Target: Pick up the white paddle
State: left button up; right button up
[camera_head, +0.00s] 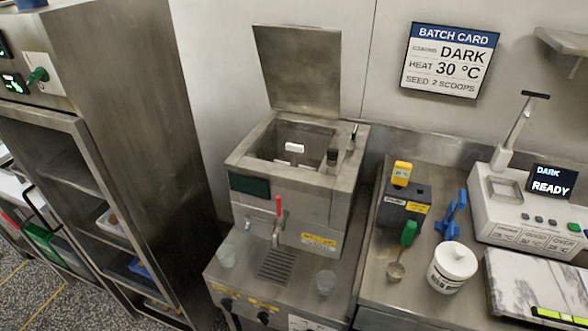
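A white paddle (294,148) shows inside the open steel tank (240,157) of the machine in the middle. Only its white top and a short part below are visible; its lower part is hidden in the tank. The tank's square lid (298,70) stands raised behind it. Neither of my grippers is in the head view, so nothing is seen touching the paddle.
A red-handled tap (279,206) is on the tank's front, above a drip grate (277,264). To the right are a yellow-topped device (402,174), a green-handled scoop (408,234), a blue tool (450,215), a white tub (452,267) and a tester (510,212).

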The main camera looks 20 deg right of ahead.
aim_at(296, 148)
jog(key=i+j, duration=0.5)
jog(key=j, duration=0.25)
jog(key=i+j+z, duration=0.1)
jog(key=i+j, duration=0.15)
jog(key=j, duration=0.1)
